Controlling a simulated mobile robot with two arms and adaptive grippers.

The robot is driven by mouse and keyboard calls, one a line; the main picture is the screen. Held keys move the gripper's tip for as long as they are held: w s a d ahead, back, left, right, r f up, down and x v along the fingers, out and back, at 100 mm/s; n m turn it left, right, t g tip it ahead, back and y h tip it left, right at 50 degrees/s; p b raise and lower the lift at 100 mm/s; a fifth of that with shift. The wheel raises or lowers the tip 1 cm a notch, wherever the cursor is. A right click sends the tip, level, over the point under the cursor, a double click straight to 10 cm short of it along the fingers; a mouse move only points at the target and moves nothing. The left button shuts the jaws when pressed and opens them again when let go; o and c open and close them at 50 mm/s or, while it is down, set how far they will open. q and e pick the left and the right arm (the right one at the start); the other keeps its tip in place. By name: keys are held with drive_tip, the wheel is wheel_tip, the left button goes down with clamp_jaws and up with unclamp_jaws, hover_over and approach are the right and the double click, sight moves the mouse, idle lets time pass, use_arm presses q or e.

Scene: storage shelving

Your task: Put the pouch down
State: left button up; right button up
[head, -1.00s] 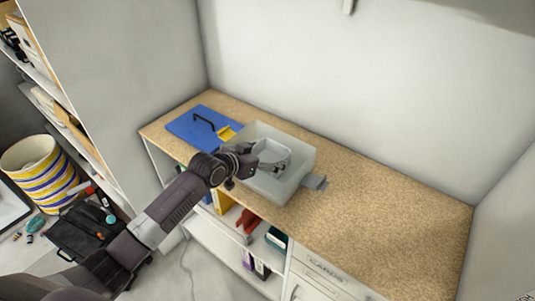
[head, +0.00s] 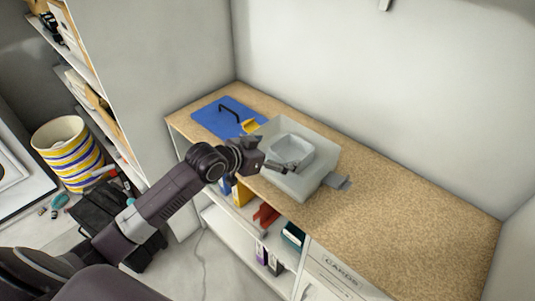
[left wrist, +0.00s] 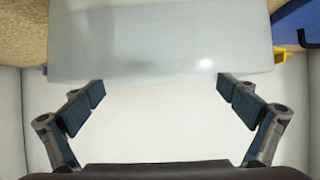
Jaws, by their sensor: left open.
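A translucent pale bin (head: 309,187) stands on the speckled counter near its front edge. A pale, rounded box-like piece (head: 292,150) is inside the bin; I cannot tell whether it is the pouch. No other pouch can be made out. My left gripper (head: 284,166) is open at the bin's near left side, its fingers over or beside the rim. In the left wrist view the fingers (left wrist: 161,91) are wide apart with nothing between them, and a translucent pale wall (left wrist: 160,50) fills the area beyond the tips. My right gripper is not in view.
A blue board (head: 219,118) with a black handle lies left of the bin, beside a yellow piece (head: 251,126). A grey tab (head: 340,182) juts out right of the bin. The counter (head: 415,205) farther right is clear. Walls stand behind and at both ends.

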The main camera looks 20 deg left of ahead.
use_arm(q)
drive_tip(key=shift+b+v, duration=0.35)
drive_tip(key=shift+v, duration=2.15)
